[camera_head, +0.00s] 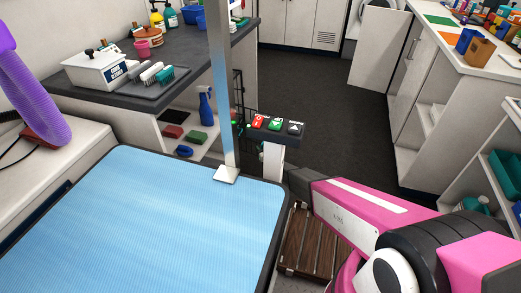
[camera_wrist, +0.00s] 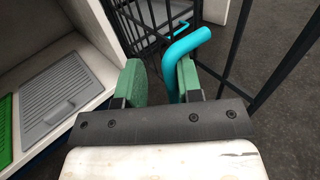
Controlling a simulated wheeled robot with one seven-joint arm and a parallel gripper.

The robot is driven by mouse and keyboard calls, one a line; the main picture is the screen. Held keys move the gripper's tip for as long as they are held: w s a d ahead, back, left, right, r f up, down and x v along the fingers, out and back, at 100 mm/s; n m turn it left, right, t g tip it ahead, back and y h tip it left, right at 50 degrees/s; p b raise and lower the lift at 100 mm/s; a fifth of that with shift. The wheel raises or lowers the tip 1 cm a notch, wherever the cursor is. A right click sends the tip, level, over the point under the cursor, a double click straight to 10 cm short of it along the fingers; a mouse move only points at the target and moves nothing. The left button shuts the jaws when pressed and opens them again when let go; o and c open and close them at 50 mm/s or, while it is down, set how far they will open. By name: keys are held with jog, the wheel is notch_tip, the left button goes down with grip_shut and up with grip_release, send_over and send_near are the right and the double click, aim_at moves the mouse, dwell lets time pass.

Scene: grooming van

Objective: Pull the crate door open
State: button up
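The crate door shows as black bars (camera_wrist: 237,42) in the wrist view, with a turquoise handle (camera_wrist: 188,42) that bends down between my fingers. My gripper (camera_wrist: 160,82) has green pads and is open around the handle. The handle lies close against the right pad, with a clear gap to the left pad. I cannot tell if it touches the right pad. In the head view only a strip of the black wire crate (camera_head: 240,95) shows behind the metal post. My gripper is hidden there, and how far the door stands open cannot be told.
A blue-topped grooming table (camera_head: 140,220) with a metal post (camera_head: 222,90) stands beside my pink arm. A button panel (camera_head: 275,131) is close to the arm's far end. A grey vented panel (camera_wrist: 60,100) lies left of my gripper. Dark floor (camera_head: 320,90) is clear beyond.

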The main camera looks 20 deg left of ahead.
jog(key=shift+d+r, duration=0.15)
jog(key=shift+r, duration=0.2)
jog(key=v, duration=0.7)
jog(key=shift+s+f, duration=0.15)
jog(key=shift+f, duration=0.15)
jog(key=shift+d+r, duration=0.1)
